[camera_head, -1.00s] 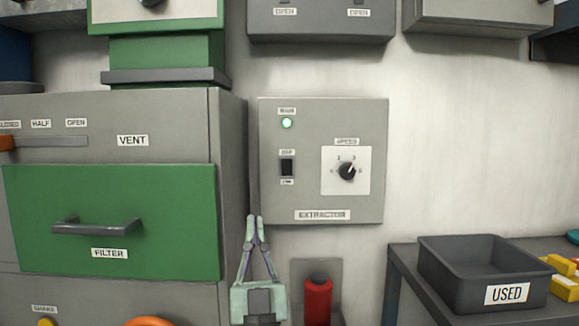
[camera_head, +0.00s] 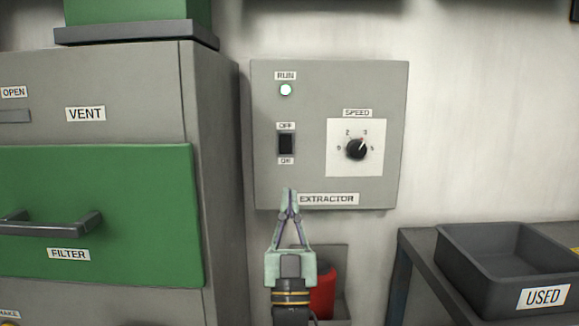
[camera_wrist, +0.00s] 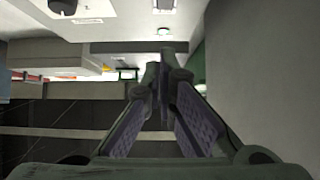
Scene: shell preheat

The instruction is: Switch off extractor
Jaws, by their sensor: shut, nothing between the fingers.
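The grey extractor panel (camera_head: 325,100) is on the wall. Its black switch (camera_head: 286,144) sits between an OFF label above and an ON label below; I cannot tell its position clearly. The RUN lamp (camera_head: 286,90) above it is lit pale green. A black speed knob (camera_head: 357,149) on a white plate is to the right, pointing near 3. My gripper (camera_head: 289,192) is shut and empty, tips up, over the panel's lower edge in the picture, below the switch. It also shows in the wrist view (camera_wrist: 159,62); I cannot make out the switch there.
A grey cabinet (camera_head: 130,75) with a green FILTER drawer (camera_head: 130,200) stands close on the left. A red cylinder (camera_head: 322,290) is partly hidden behind my gripper. A dark USED bin (camera_head: 470,275) stands on a bench at the right. The wall right of the panel is clear.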

